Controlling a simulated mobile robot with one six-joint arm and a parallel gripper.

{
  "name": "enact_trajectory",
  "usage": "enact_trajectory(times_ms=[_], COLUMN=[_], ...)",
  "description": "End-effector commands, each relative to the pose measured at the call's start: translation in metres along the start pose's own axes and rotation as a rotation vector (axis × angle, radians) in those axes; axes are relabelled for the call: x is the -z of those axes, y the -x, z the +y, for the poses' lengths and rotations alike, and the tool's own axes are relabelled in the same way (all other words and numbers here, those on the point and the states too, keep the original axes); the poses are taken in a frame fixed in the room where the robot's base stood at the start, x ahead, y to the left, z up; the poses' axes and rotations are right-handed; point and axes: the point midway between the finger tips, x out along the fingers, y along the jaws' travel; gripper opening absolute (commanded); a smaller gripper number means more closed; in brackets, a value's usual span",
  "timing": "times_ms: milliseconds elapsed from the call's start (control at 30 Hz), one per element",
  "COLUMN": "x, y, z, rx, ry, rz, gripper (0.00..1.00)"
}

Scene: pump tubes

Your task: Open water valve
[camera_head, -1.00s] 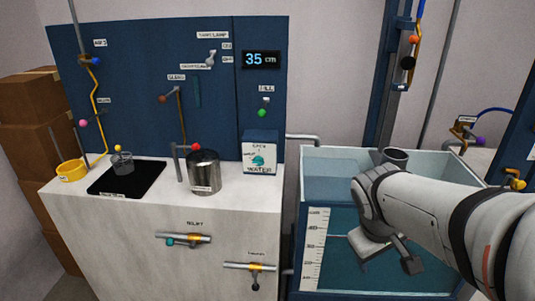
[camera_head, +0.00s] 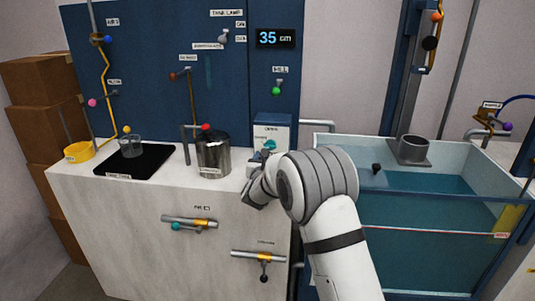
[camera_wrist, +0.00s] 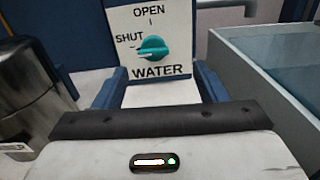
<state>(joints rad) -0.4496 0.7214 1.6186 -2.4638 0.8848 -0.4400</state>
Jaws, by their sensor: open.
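The water valve is a teal knob (camera_wrist: 152,48) on a white panel (camera_wrist: 175,16) marked OPEN at top, SHUT at left and WATER below. The knob's pale mark points left toward SHUT. In the head view my gripper (camera_head: 263,160) is just in front of the box.
A steel pot (camera_head: 213,155) stands just left of my gripper and also shows in the wrist view (camera_wrist: 30,95). A glass tank (camera_head: 430,240) of water is to the right. A black plate with a beaker (camera_head: 130,148) is farther left. A display (camera_head: 275,38) reads 35 cm.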

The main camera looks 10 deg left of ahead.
Motion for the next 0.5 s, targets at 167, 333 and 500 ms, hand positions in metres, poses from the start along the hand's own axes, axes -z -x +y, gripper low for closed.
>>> enact_trajectory(times_ms=[167,333,500], x=[0.005,0.004,0.004], y=[-0.013,-0.039,-0.063], z=[0.01,0.01,0.01], rx=[-0.028,-0.025,-0.025], ry=[0.03,0.028,0.028], rz=[-0.009,-0.009,-0.008], gripper=[0.65,0.65,0.65])
